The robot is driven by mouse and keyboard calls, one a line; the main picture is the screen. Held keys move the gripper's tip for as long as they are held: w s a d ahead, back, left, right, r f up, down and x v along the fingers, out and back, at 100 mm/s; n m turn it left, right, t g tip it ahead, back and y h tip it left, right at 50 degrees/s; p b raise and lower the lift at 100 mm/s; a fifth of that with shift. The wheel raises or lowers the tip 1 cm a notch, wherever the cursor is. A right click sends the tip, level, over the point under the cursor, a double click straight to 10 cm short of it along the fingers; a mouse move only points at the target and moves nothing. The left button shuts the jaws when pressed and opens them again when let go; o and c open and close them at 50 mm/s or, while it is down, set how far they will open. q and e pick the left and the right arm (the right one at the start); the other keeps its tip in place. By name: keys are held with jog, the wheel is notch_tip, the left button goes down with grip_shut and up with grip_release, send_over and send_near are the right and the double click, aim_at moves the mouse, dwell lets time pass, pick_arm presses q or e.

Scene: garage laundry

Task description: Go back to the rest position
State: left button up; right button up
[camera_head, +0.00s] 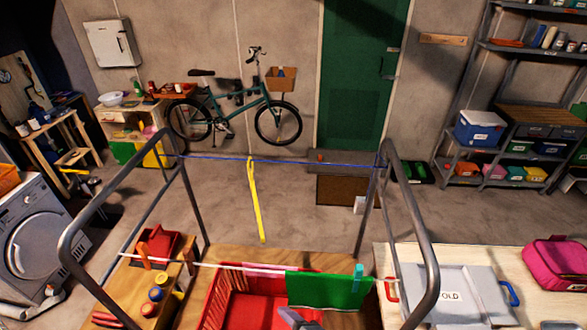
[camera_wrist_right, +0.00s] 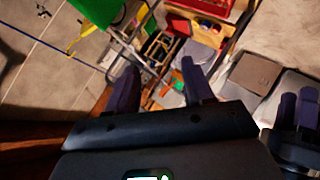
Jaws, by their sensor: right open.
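My right gripper (camera_wrist_right: 160,64) is open in the right wrist view, with nothing between its fingers. A second gripper, my left (camera_wrist_right: 297,97), shows at the right edge of that view; I cannot tell its opening. One purplish gripper tip shows at the bottom of the head view, over the red basket (camera_head: 247,307); I cannot tell which arm it belongs to. A green cloth (camera_head: 330,289) hangs on the front white line, with a teal clothespin (camera_head: 358,273) at its right end. The cloth also shows in the right wrist view (camera_wrist_right: 97,12).
A metal rack frame (camera_head: 418,215) stands on both sides. A yellow strap (camera_head: 256,200) hangs from the blue rear line (camera_head: 215,158). A grey folding board (camera_head: 462,291) lies on the right table, and a red toolbox (camera_head: 157,246) sits at left. The floor behind is mostly clear.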

jog(key=s+d+f+m+g+h, duration=0.2)
jog(key=s+d+m, duration=0.3)
jog(key=d, duration=0.3)
jog(key=s+d+f+m+g+h, duration=0.2)
jog(key=s+d+f+m, duration=0.3)
jog(key=s+d, duration=0.1)
jog(key=s+d+f+m+g+h, duration=0.1)
jog(key=s+d+f+m, duration=0.3)
jog(key=d, duration=0.5)
jog(key=shift+s+d+f+m+g+h, duration=0.25)
jog(key=shift+s+d+m+g+h, duration=0.15)
jog(key=shift+s+m+h, duration=0.35)
